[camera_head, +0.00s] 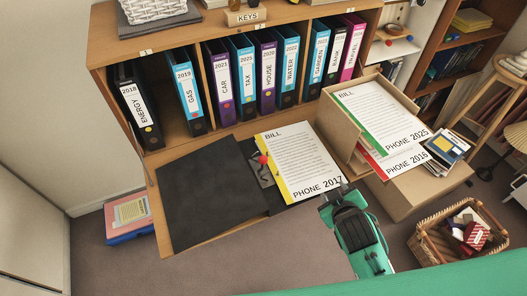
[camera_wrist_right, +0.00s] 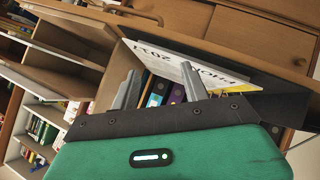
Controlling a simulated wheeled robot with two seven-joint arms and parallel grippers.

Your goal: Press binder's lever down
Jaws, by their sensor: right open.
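An open black binder (camera_head: 212,192) lies on the fold-down wooden flap, its cover spread to the left. A white bill sheet with a yellow edge, "PHONE 2017" (camera_head: 303,158), lies on its right half. The metal lever mechanism (camera_head: 265,177) with a red knob (camera_head: 263,160) sits at the sheet's left edge; the lever's exact angle is too small to tell. My right gripper (camera_head: 334,193) is open and empty, by the sheet's lower right corner, right of the lever. Its two fingers (camera_wrist_right: 160,86) show before the sheet in the wrist view. My left gripper is out of view.
A cardboard box (camera_head: 352,135) with bill sheets stands right of the binder. Several upright labelled binders (camera_head: 243,75) fill the shelf behind. A wicker basket (camera_head: 432,246) stands on the floor at right. The floor before the flap (camera_head: 235,262) is clear.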

